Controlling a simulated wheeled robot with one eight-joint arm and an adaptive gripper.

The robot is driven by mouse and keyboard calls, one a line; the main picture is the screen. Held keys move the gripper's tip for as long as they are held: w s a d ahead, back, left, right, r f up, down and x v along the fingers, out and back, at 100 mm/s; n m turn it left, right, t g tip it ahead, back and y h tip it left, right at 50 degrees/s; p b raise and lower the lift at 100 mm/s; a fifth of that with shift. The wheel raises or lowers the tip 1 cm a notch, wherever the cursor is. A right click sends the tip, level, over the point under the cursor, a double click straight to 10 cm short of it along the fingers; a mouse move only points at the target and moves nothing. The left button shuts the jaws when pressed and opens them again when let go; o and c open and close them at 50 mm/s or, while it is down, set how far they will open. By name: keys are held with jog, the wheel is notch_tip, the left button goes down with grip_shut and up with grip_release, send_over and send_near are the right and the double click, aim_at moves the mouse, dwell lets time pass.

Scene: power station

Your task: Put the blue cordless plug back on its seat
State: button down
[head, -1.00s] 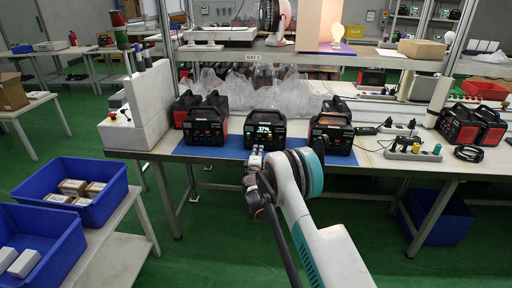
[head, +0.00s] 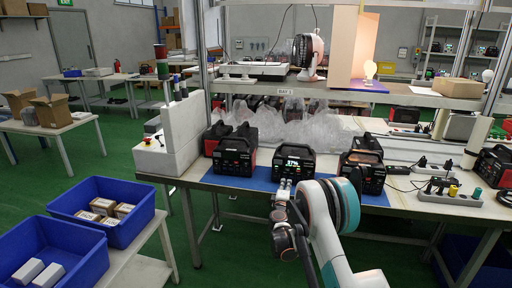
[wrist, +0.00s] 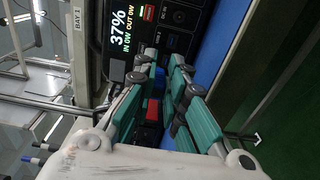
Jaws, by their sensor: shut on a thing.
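My gripper (head: 284,186) is in front of the middle power station (head: 294,164), at the front edge of the bench. In the wrist view my gripper (wrist: 162,62) has its teal-padded fingers closed in on a small blue piece, likely the blue cordless plug (wrist: 160,80). The fingers hide most of it. The station's lit panel (wrist: 120,30), reading 37%, is just beyond the fingertips. I cannot tell which place is the plug's seat.
Other power stations stand to the left (head: 234,156) and right (head: 362,172) on the blue mat (head: 262,178). Clear plastic bags (head: 250,118) lie behind them. Blue bins (head: 137,200) sit on a side table at left. An overhead shelf (head: 400,97) spans the bench.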

jog(key=s+r+n+y, duration=0.1)
jog(key=s+r+y, duration=0.1)
jog(key=s+r, duration=0.7)
jog(key=s+a+r+n+t+y, duration=0.1)
jog(key=s+r+n+y, duration=0.1)
jog(key=s+r, duration=0.8)
jog(key=s+y, duration=0.1)
jog(key=s, duration=0.3)
jog(key=shift+s+a, duration=0.2)
